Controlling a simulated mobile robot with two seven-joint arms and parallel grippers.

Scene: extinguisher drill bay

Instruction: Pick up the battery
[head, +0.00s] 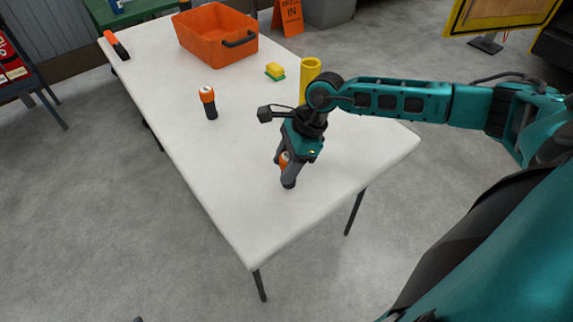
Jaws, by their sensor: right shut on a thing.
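My right gripper (285,173) points down over the near part of the white table (222,180). It is shut on a small orange battery (284,160), mostly hidden between the dark fingers. Whether the battery touches the table top cannot be told. Another upright orange-and-black cylinder (209,103), which also looks like a battery, stands apart on the table to the left and farther back. My left gripper is not in view.
An orange bin (200,45) with a dark handle stands at the far end. A yellow-green sponge (275,72) and yellow cylinder (311,68) are behind my right gripper. An orange-and-black object (116,45) lies at the far left edge. The near table end is clear.

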